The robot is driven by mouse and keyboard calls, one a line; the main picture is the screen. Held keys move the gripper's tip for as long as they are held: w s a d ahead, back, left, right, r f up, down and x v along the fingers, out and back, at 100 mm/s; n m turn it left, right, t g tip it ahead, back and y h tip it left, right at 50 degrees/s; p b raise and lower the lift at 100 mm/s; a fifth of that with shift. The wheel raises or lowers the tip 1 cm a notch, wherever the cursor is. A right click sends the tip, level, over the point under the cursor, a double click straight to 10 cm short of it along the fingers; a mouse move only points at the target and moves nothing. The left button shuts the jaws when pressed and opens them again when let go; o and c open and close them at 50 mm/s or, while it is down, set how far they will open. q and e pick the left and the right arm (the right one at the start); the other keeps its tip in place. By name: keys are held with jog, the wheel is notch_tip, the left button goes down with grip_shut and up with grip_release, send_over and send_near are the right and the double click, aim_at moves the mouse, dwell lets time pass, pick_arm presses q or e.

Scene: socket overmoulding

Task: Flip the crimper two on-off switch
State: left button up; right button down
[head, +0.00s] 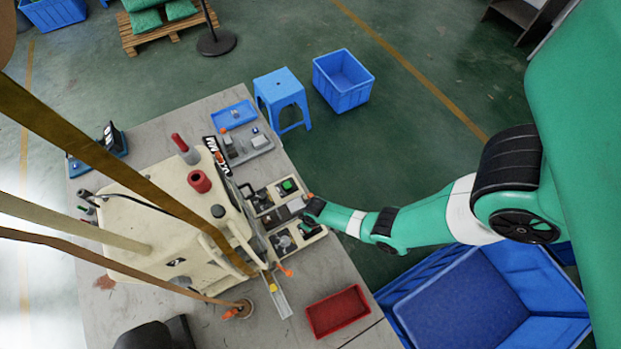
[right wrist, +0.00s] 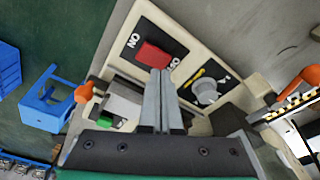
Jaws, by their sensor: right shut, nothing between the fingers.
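The crimper is the large cream machine (head: 150,225) on the table in the head view, with two small control panels on its right side. In the right wrist view, one panel has a red rocker switch (right wrist: 153,54) on a black plate marked ON, beside a grey knob (right wrist: 205,91). My right gripper (right wrist: 163,75) is shut and empty, its fingertips just below the red switch in the picture; I cannot tell whether they touch it. In the head view my right gripper (head: 301,213) is over the panels and partly hides them. A green switch (head: 288,186) shows on the upper panel. My left gripper is not in view.
An orange lever (right wrist: 300,87) is right of the panel. A red tray (head: 338,311) sits at the table's front. A blue tray (head: 233,115) and grey holder (head: 246,145) lie at the back. A blue stool (head: 282,93) and blue bins (head: 343,80) stand on the floor.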

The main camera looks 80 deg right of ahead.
notch_tip(320, 180, up, 5)
jog(key=p, duration=0.4)
jog(key=shift+f, duration=0.1)
dwell(0.3)
